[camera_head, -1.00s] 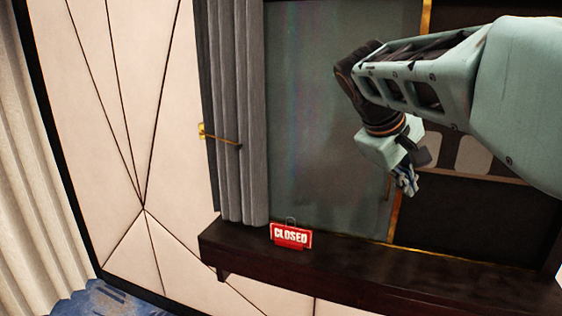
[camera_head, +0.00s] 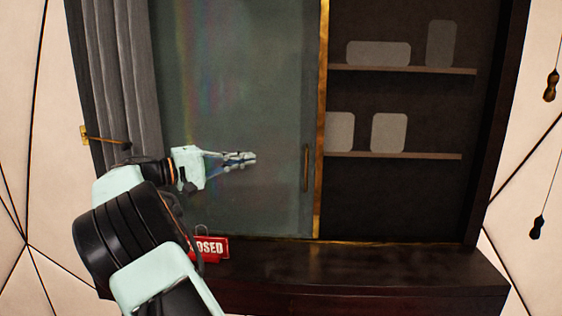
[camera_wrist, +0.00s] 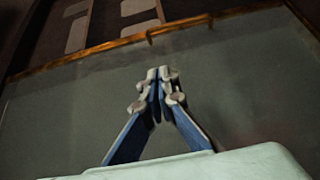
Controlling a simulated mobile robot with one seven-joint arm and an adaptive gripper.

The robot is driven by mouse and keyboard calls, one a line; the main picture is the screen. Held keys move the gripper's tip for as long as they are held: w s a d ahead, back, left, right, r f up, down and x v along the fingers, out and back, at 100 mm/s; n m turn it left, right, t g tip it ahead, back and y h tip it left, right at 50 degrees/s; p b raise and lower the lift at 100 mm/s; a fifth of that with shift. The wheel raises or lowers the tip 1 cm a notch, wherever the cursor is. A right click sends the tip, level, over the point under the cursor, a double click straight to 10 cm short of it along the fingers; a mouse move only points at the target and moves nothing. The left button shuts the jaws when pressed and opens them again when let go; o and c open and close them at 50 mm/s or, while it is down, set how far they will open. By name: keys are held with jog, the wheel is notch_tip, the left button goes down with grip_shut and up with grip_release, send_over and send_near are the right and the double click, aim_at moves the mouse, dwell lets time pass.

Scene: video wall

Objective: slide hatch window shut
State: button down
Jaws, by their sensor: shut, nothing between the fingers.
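The hatch window is a greenish glass pane (camera_head: 235,90) that covers the left part of the opening. A brass strip (camera_head: 322,100) runs down its right side, with a slim vertical handle (camera_head: 306,168) just left of it. The right part of the opening is uncovered. My gripper (camera_head: 252,159) is shut and empty in front of the pane, left of the handle and apart from it. In the wrist view my gripper (camera_wrist: 160,78) has its fingertips together, with the glass pane (camera_wrist: 60,115) behind them. I cannot tell whether the fingertips touch the glass.
A dark ledge (camera_head: 350,272) runs below the window. A red closed sign (camera_head: 213,246) stands on it, partly hidden by my arm. A grey curtain (camera_head: 128,80) hangs at the left, held by a tieback (camera_head: 105,139). Shelves (camera_head: 400,155) with pale blocks fill the right side. Cords with dark ends (camera_head: 551,86) hang at far right.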

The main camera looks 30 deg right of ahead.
jog(key=s+d, duration=0.3)
jog(key=d, duration=0.9)
jog(key=shift+s+d+p, duration=0.2)
jog(key=shift+d+p, duration=0.15)
jog(key=shift+p, duration=0.1)
jog(key=s+d+b, duration=0.5)
jog(key=s+d, duration=0.4)
jog(key=d, duration=0.3)
jog(key=s+d+b, duration=0.5)
jog(key=s+d, duration=0.4)
jog(key=d, duration=0.4)
jog(key=s+d+b, duration=0.5)
jog(key=s+d, duration=0.4)
jog(key=d, duration=0.3)
jog(key=shift+s+d, duration=0.25)
jog(key=shift+d, duration=0.15)
